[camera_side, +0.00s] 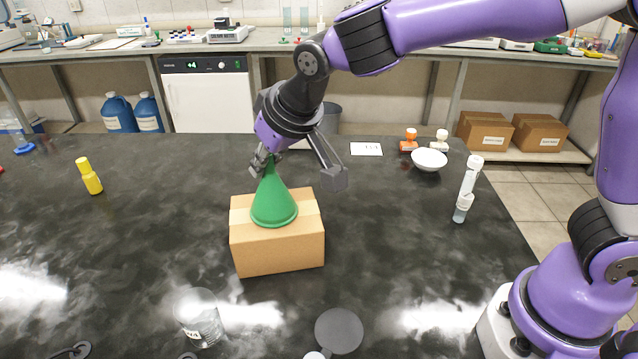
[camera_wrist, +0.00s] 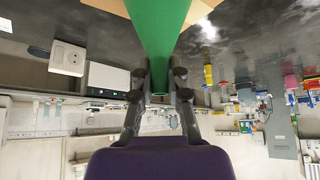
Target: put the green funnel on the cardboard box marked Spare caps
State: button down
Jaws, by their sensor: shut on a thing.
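The green funnel (camera_side: 275,203) is wide end down over the top of a cardboard box (camera_side: 280,252) in the side view. Its rim appears at the box top, but I cannot tell whether it touches or hovers just above. My gripper (camera_side: 270,158) is at the funnel's narrow upper end and shut on it. In the wrist view my gripper's fingers (camera_wrist: 161,88) lie on both sides of the green funnel (camera_wrist: 158,35), with a bit of cardboard behind. No marking shows on the visible faces of the box.
A glass beaker (camera_side: 199,318) stands in front of the box. A yellow bottle (camera_side: 90,178) is at left. A white bowl (camera_side: 429,159) and a clear tube with white parts (camera_side: 466,190) are at right.

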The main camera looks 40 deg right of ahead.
jog(key=c, duration=0.9)
grip_release()
jog(key=shift+f, duration=0.1)
jog(key=shift+s+r, duration=0.1)
jog(key=shift+r, duration=0.25)
jog(key=d+v, duration=0.1)
jog(key=v, duration=1.1)
jog(key=shift+m+g, duration=0.4)
jog(key=shift+g, duration=0.1)
jog(key=s+d+f, duration=0.2)
jog(key=s+d, duration=0.2)
jog(key=s+d+f, duration=0.3)
jog(key=d, duration=0.1)
jog(key=s+d+f, duration=0.3)
jog(key=s+d, duration=0.1)
jog(key=shift+s+d+f, duration=0.25)
jog(key=shift+s+d, duration=0.1)
